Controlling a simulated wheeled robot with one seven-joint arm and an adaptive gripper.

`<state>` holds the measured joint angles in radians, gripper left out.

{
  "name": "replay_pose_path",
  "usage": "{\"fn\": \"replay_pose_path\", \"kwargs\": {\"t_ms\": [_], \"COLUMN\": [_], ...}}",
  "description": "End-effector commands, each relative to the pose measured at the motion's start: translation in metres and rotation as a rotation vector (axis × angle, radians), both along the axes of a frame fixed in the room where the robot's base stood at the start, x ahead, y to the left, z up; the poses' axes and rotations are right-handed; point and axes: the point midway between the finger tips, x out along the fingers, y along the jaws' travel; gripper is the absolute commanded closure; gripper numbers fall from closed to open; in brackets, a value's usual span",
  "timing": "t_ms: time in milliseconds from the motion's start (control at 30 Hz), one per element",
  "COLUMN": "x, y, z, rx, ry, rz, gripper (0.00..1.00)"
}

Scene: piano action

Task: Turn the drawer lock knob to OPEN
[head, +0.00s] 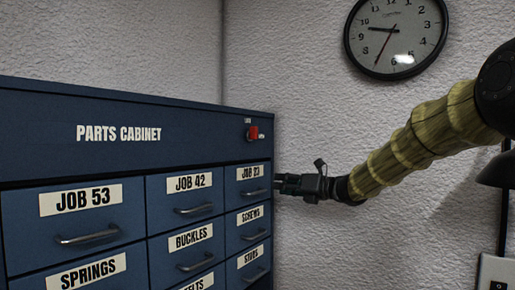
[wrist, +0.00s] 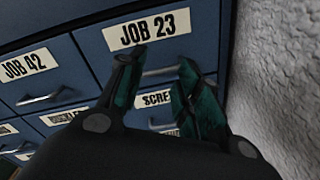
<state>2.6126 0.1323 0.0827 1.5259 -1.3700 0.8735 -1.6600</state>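The red lock knob (head: 253,133) sits at the upper right of the blue parts cabinet's front, with small labels above it and to its right, too small to read. My gripper (head: 278,184) is lower than the knob, at the right edge of the JOB 23 drawer (head: 245,186). In the wrist view my gripper (wrist: 155,70) has its two dark green fingers apart, with nothing seen between them but the drawer front and its handle (wrist: 168,70). Whether the fingers touch the drawer cannot be told. The knob is outside the wrist view.
The blue cabinet (head: 40,135) has several labelled drawers with metal handles, such as JOB 53 (head: 75,235) and JOB 42 (head: 170,210). A white textured wall (head: 320,90) stands close on the right. A clock (head: 396,35) hangs on it. The space before the knob looks clear.

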Motion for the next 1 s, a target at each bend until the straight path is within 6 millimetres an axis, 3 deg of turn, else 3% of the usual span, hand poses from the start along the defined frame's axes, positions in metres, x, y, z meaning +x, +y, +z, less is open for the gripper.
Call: {"fn": "replay_pose_path", "kwargs": {"t_ms": [33,100,200,300,567,1000], "x": [-0.005,-0.012,-0.021,-0.027,-0.02,0.017], "y": [0.0,0.0,-0.001,-0.001,0.011,0.061], "z": [0.048,0.092,0.136,0.161,0.173,0.173], "rx": [-0.056,-0.131,-0.209,-0.258,-0.281,-0.277], "ry": [-0.096,-0.208,-0.326,-0.396,-0.426,-0.423], "rz": [0.019,0.041,0.059,0.069,0.074,0.072], "gripper": [0.66,0.66,0.66,0.66,0.66,0.66]}}
